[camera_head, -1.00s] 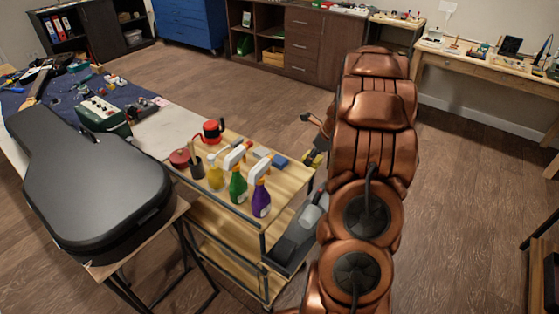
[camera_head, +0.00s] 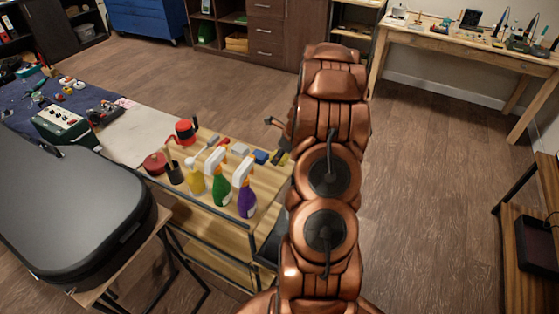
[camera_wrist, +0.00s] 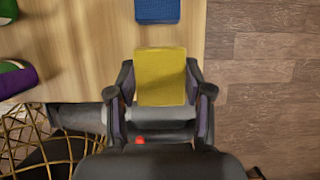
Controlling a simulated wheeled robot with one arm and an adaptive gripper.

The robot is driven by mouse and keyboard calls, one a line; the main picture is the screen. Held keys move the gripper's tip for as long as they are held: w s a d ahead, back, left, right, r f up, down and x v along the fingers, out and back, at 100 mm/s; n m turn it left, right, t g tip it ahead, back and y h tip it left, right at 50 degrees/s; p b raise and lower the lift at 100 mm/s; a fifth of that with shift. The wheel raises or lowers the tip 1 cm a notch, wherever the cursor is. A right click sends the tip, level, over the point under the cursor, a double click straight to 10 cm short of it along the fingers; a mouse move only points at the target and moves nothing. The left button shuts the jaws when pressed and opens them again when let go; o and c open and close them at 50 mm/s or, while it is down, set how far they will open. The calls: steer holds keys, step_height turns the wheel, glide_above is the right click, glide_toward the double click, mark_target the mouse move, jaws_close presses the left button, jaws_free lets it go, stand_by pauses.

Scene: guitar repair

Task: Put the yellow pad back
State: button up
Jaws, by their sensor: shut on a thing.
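The yellow pad (camera_wrist: 161,77) is between the fingers of my gripper (camera_wrist: 160,84) in the wrist view. My gripper is shut on it. The pad appears over the wooden cart top (camera_wrist: 85,55), near its right edge; I cannot tell whether it touches the wood. A blue pad (camera_wrist: 157,11) lies just beyond it and also shows in the head view (camera_head: 261,157). In the head view, my gripper (camera_head: 280,157) is at the cart's right edge, partly hidden by my arm, and the yellow pad is hard to make out.
Green (camera_head: 220,185) and purple (camera_head: 245,195) spray bottles and a yellow bottle (camera_head: 195,180) stand on the cart's near side. A grey pad (camera_head: 240,149) lies left of the blue one. A black guitar case (camera_head: 70,220) is at left.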

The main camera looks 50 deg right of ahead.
steer(key=shift+s+f, duration=0.1)
steer(key=shift+f, duration=1.4)
steer(key=o, duration=1.1)
steer(key=shift+f, duration=0.1)
steer(key=b+v, duration=0.2)
steer(key=v, duration=1)
steer(key=shift+a, duration=0.1)
